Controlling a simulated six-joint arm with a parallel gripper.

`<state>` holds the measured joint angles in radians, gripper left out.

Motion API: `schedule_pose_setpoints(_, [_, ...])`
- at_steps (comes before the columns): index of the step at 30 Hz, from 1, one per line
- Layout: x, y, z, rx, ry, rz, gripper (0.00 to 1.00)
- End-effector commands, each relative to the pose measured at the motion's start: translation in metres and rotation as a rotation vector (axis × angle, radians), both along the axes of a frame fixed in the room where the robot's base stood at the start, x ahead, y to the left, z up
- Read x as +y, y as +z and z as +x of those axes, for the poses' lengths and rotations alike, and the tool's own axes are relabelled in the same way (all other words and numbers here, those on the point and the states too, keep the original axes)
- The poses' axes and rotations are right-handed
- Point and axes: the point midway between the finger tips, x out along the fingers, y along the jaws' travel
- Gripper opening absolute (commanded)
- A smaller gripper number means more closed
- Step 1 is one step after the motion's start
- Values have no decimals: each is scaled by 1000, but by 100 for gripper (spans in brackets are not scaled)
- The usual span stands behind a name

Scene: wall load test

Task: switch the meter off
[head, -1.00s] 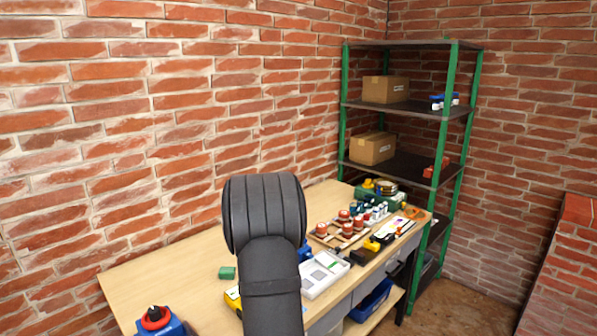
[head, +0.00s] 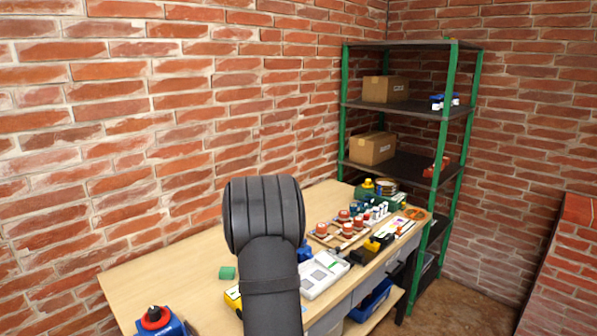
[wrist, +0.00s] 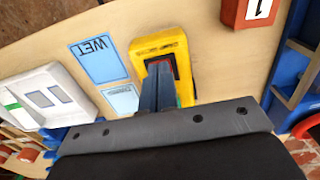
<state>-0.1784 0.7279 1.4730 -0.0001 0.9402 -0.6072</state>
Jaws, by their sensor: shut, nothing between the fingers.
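The yellow meter (wrist: 184,68) lies on the wooden workbench in the wrist view, with a dark panel near its middle. In the head view only a small yellow part of the meter (head: 233,297) shows beside my arm, which hides the rest. My gripper (wrist: 160,72) is shut and empty. Its fingers reach over the meter's dark panel and hide part of it. I cannot tell whether the fingertips touch the meter, and its switch is not clearly visible.
A blue WET card (wrist: 99,62) and a white tray (wrist: 45,98) lie left of the meter. A red block marked 1 (wrist: 252,12) is at upper right. A blue device with a red ring and black knob (head: 158,322) stands at the bench's near left. Bare wood (head: 175,265) is at left.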

Motion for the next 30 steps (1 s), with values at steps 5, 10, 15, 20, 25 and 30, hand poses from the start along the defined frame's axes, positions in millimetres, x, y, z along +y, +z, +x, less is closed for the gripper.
schedule_pose_setpoints(5, [0, -3, 0, 0, 0, 0, 0])
schedule_pose_setpoints(10, [0, -1, 0, 0, 0, 0, 0])
schedule_pose_setpoints(15, [0, 12, 0, -1, 0, 1, 0])
schedule_pose_setpoints(20, [0, 25, 0, 0, 0, 0, 0])
schedule_pose_setpoints(25, [0, 39, 0, -1, 0, 0, 0])
schedule_pose_setpoints(30, [0, 53, 0, -1, 0, 1, 0])
